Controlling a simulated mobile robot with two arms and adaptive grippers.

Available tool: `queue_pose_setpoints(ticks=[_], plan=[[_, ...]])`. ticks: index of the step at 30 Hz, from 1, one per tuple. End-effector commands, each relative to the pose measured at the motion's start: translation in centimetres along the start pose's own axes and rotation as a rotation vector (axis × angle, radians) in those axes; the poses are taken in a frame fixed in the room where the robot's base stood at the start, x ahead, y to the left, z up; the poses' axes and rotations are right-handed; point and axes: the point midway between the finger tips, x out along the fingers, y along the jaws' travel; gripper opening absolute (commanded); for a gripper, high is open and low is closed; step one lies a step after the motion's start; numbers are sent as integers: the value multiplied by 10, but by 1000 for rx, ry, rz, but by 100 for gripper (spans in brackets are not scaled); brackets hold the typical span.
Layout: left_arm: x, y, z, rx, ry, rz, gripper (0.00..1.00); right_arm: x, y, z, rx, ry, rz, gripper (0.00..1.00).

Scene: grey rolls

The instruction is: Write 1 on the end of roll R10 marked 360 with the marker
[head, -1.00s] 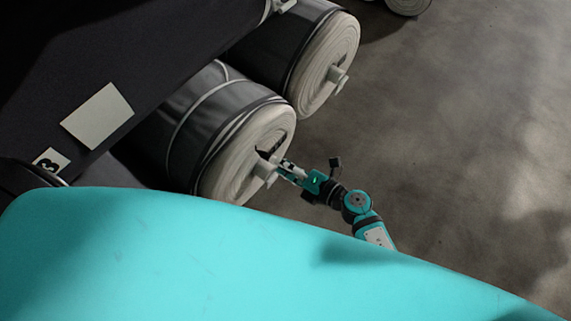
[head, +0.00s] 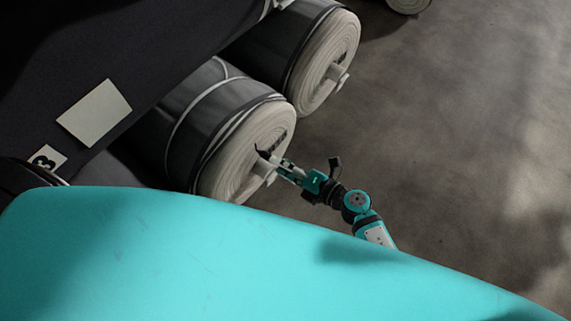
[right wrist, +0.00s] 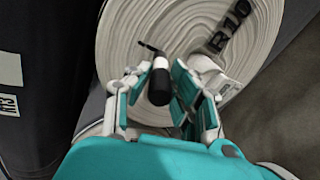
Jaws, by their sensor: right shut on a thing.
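The end of roll R10 (head: 222,172) is a pale, layered spiral face; black letters "R10" (right wrist: 230,27) show on it in the right wrist view. A "360" mark cannot be made out. My right gripper (head: 278,167) is at this end face, beside the pale core stub. In the right wrist view my right gripper (right wrist: 166,88) is shut on the black marker (right wrist: 159,84). The marker's thin tip points up and left over the roll face; whether it touches cannot be told. No written 1 can be made out. My left gripper is not in view.
Another roll (head: 325,62) lies behind, its pale core sticking out. A large dark roll (head: 60,90) with a blank white label fills the upper left. A label reading R13 (right wrist: 8,102) shows at the left. Open grey floor (head: 470,150) lies to the right.

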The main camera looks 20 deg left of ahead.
Motion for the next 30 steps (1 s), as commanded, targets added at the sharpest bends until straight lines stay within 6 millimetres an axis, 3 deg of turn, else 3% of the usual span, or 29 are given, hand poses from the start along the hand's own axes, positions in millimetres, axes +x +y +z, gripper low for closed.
queue_pose_setpoints(ticks=[30], plan=[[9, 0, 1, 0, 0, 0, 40, 3, -11, -2, 0, 0, 0, 0]])
